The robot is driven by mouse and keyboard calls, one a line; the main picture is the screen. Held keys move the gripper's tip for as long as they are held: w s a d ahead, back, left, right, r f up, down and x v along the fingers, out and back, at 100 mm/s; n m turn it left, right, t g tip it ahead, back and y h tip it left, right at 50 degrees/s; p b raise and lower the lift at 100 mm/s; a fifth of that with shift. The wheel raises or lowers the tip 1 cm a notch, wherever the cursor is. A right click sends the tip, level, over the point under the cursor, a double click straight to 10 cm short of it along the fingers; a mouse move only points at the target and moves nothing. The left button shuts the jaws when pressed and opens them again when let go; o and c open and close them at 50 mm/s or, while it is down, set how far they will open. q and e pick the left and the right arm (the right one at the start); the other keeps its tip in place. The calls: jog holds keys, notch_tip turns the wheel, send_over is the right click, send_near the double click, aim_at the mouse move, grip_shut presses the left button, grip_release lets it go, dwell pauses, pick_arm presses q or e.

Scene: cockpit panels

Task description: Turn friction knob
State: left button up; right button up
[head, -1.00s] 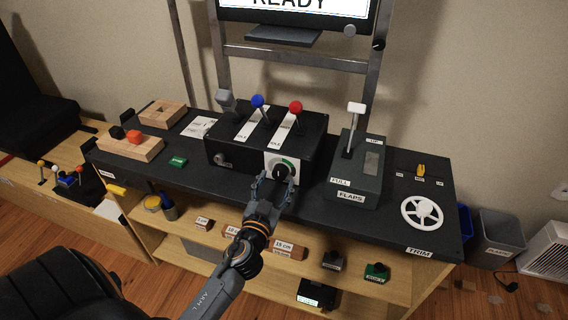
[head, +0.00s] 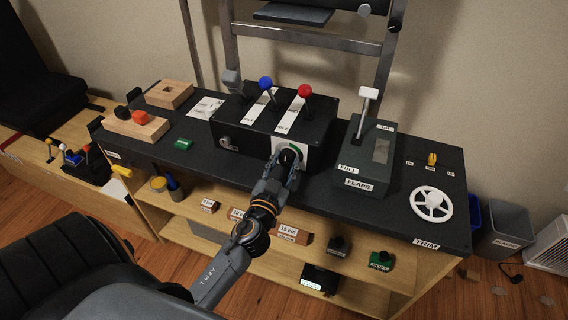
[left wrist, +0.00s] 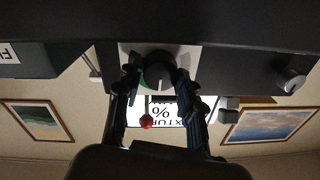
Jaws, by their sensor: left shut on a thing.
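The friction knob (head: 288,158) is a round black knob on a white plate with a green arc, on the front of the black throttle box (head: 312,132). My left gripper (head: 283,164) is at the knob, its fingers on either side and shut on it. In the left wrist view the knob (left wrist: 158,72) sits between the two fingertips of my left gripper (left wrist: 160,82), and the picture is upside down. The gripper hides part of the knob and plate in the head view. My right gripper is not in view.
Blue (head: 266,83) and red (head: 305,91) topped levers rise from the throttle box. The flaps box (head: 362,160) with its white-topped lever stands to the right, and a white trim wheel (head: 432,204) lies farther right. A shelf (head: 215,215) with labelled blocks is below.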

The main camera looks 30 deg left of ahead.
pick_arm(q)
jog(key=shift+f+m+b, duration=0.1)
jog(key=shift+m+b, duration=0.3)
jog(key=shift+m, duration=0.8)
jog(key=m, duration=0.3)
jog(key=o, duration=1.2)
jog(key=shift+s, duration=0.1)
jog(key=shift+v, duration=3.6)
